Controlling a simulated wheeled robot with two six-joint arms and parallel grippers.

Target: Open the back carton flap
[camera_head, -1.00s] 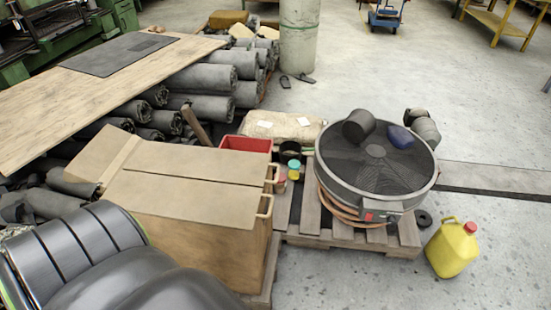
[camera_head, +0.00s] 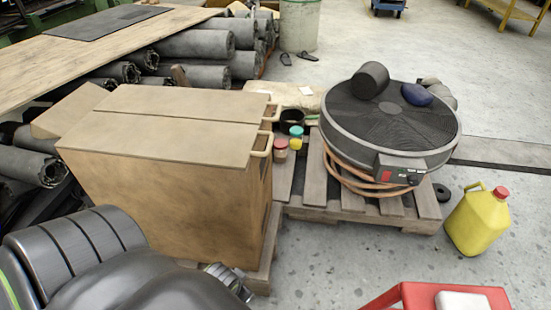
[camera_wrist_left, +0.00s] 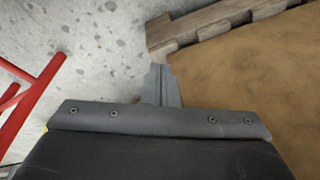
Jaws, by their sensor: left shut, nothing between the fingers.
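The tan carton (camera_head: 160,200) stands on a pallet left of centre in the head view. Its back flap (camera_head: 185,102) and front flap (camera_head: 150,138) lie flat over the top, each with a pale loop handle at the right end. A side flap (camera_head: 68,112) sticks out at the left. In the left wrist view, my left gripper (camera_wrist_left: 160,76) is shut and empty beside the carton's brown wall (camera_wrist_left: 245,75). My right gripper is out of view.
Right of the carton are small jars (camera_head: 295,136) and a round dark sieve drum (camera_head: 390,125) on a pallet. A yellow jug (camera_head: 478,222) stands on the floor. A red frame (camera_head: 440,292) is at the bottom right. Dark rolls (camera_head: 30,150) lie left and behind.

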